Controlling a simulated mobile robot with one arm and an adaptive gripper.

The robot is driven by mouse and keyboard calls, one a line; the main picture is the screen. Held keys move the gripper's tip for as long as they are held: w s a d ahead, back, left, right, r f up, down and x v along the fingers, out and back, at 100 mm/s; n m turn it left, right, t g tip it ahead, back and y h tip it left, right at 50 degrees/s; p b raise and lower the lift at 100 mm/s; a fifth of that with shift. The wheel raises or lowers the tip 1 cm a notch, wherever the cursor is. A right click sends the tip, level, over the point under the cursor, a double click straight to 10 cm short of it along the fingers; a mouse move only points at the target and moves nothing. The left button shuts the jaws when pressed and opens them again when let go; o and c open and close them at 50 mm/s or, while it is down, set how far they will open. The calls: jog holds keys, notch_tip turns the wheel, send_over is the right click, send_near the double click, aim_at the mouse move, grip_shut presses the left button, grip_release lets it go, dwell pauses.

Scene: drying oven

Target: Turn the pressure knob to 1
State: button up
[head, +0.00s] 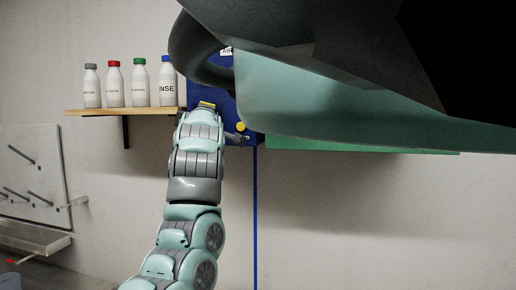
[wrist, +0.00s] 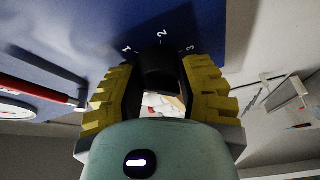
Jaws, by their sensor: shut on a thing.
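The black pressure knob (wrist: 159,66) sits on a blue panel (wrist: 85,28) in the wrist view. White marks 1, 2 and 3 are set in an arc around it: 1 at the left, 2 above, 3 at the right. My gripper (wrist: 158,80), with yellow ridged fingers, is shut on the knob, one finger on each side. No pointer on the knob can be made out, so its setting cannot be told. In the head view my arm reaches up to the blue panel (head: 222,113) and hides the knob.
A wooden shelf (head: 120,111) with several white bottles (head: 114,88) stands left of the panel. A large dark green body fills the upper right of the head view. A red bar (wrist: 38,90) and a white round gauge (wrist: 14,108) lie left of my fingers.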

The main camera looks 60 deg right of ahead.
jog(key=shift+f, duration=0.1)
jog(key=o, duration=1.2)
jog(key=shift+v, duration=6)
